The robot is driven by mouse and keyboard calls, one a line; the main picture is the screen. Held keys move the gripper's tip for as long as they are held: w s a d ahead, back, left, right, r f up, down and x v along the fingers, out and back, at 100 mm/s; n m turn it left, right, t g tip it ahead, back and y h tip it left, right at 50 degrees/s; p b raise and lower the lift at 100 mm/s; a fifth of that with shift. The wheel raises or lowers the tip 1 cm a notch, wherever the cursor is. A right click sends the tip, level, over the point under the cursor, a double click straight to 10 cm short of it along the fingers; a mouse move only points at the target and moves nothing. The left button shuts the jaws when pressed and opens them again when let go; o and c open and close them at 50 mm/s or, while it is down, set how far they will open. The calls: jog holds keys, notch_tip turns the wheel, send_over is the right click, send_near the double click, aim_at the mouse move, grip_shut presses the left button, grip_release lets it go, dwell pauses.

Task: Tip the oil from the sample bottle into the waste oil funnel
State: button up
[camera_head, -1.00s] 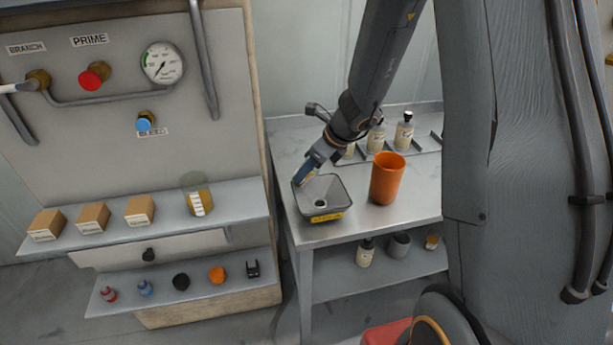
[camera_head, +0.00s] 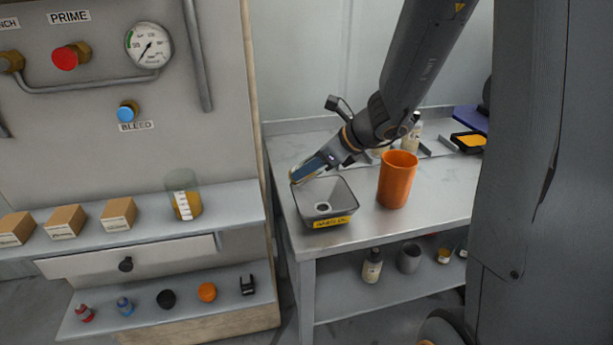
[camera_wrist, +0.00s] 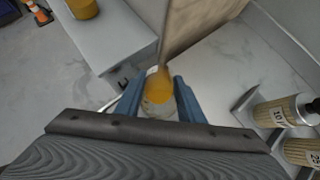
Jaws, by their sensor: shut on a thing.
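The waste oil funnel (camera_head: 340,205) is a square grey hopper with a yellow label, at the front left of the steel table. My gripper (camera_head: 308,172) is at the funnel's back left rim, its blue fingers tilted down to the left. In the wrist view my gripper (camera_wrist: 157,92) is shut on the sample bottle (camera_wrist: 158,110), a clear vessel with yellow-orange oil. In the head view the fingers mostly hide the bottle; only a yellowish strip shows. I cannot tell whether oil is leaving it.
An orange cup (camera_head: 397,180) stands right of the funnel. Labelled bottles stand behind it, two also in the wrist view (camera_wrist: 275,113). A beaker of yellow liquid (camera_head: 184,198) and several small boxes stand on the left panel's shelf. The right tabletop has free room.

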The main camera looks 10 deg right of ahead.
jog(key=shift+t+y+b, duration=0.9)
jog(key=shift+b, duration=2.5)
jog(key=b, duration=0.2)
jog(key=shift+r+t+y+b, duration=0.1)
jog(key=shift+t+y+b, duration=0.2)
jog(key=shift+t+y, duration=0.1)
jog(key=shift+r+t+y+b, duration=0.15)
jog(key=shift+t+y+b, duration=0.25)
jog(key=shift+b, duration=0.65)
jog(key=shift+r+b, duration=0.15)
jog(key=shift+b, duration=0.25)
